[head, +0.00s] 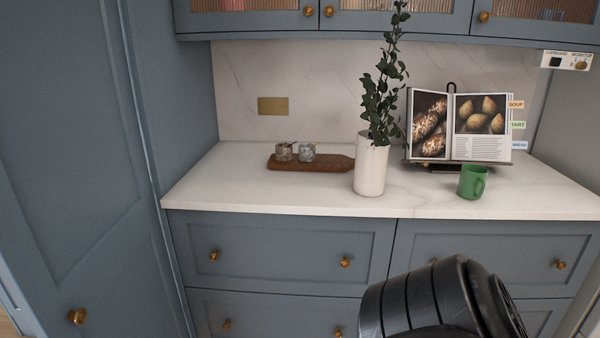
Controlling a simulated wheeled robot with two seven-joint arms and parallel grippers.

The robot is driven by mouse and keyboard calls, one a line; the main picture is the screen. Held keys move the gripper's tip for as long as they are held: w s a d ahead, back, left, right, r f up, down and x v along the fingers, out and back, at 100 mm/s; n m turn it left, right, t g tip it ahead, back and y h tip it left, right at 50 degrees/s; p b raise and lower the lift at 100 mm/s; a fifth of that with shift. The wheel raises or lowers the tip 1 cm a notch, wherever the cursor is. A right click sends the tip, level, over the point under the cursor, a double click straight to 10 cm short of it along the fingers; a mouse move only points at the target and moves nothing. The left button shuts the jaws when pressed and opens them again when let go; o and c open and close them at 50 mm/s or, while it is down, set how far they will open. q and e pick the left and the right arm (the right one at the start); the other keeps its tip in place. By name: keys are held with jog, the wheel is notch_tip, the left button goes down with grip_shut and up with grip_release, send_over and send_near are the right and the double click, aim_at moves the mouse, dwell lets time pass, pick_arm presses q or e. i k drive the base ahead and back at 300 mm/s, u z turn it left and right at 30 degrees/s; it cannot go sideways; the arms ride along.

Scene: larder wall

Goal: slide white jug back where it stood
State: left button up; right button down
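The white jug (370,172) stands upright on the white marble worktop (240,196), near its front edge and right of the middle. Tall green leafy stems (383,100) rise out of it. It is in front of the right end of a wooden board and partly covers it. A black rounded part of my own arm shows at the bottom right, below the worktop edge. No fingertips of either gripper are in the picture, and nothing is seen touching the jug.
A wooden board (285,164) with two small jars stands left of the jug. A green mug (471,182) and an open cookbook (458,127) on a stand are to its right. Wall cupboards (400,18) hang above. The worktop's left front is clear.

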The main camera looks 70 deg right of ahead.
aim_at(372, 144)
jog(key=u, duration=0.2)
jog(key=k, duration=1.1)
jog(key=z, duration=1.5)
